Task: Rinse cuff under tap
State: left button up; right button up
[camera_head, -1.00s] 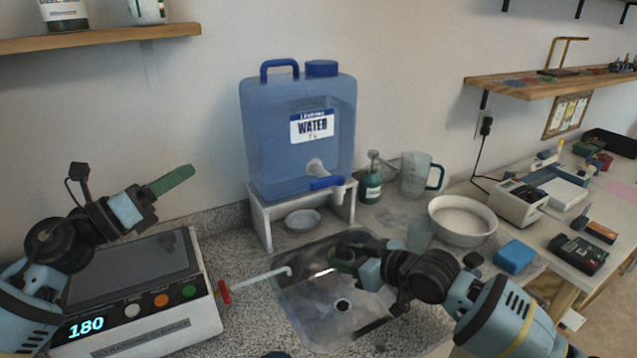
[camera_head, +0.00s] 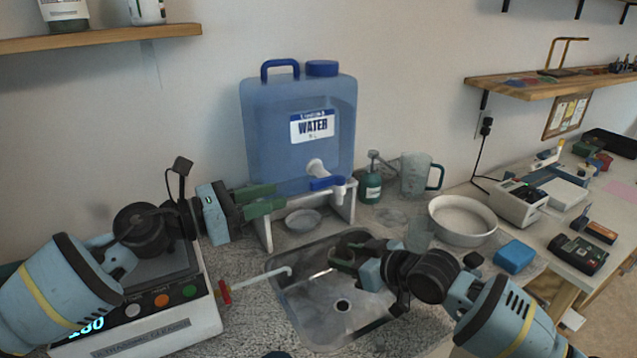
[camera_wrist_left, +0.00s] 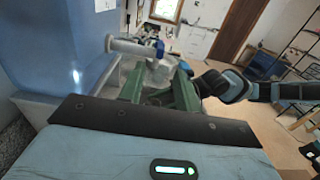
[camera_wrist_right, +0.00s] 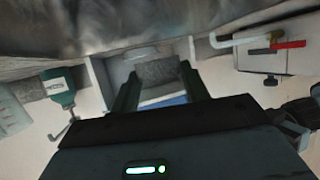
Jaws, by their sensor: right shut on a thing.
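The blue water container (camera_head: 300,115) stands on a white stand, with its white tap (camera_head: 316,168) and blue lever (camera_head: 323,184) facing the sink. My left gripper (camera_head: 278,199) is open and empty, left of the tap. In the left wrist view the tap (camera_wrist_left: 130,46) lies beyond the parted green fingers (camera_wrist_left: 158,85). My right gripper (camera_head: 338,250) is low over the metal sink (camera_head: 325,308), below the tap. In the right wrist view, its fingers (camera_wrist_right: 161,82) are around a dark grey piece, apparently the cuff (camera_wrist_right: 158,72). Its shape is unclear, and no water stream is visible.
A small white dish (camera_head: 303,220) sits under the stand. The ultrasonic cleaner (camera_head: 150,320) is at left, its red-handled drain pipe (camera_head: 262,276) reaching toward the sink. A green bottle (camera_head: 371,185), clear jug (camera_head: 416,172), white bowl (camera_head: 462,218) and blue sponge (camera_head: 515,257) are at right.

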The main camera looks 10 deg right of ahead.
aim_at(319, 180)
pick_arm(q)
jog(key=x, duration=1)
jog(key=shift+d, duration=0.2)
grip_shut()
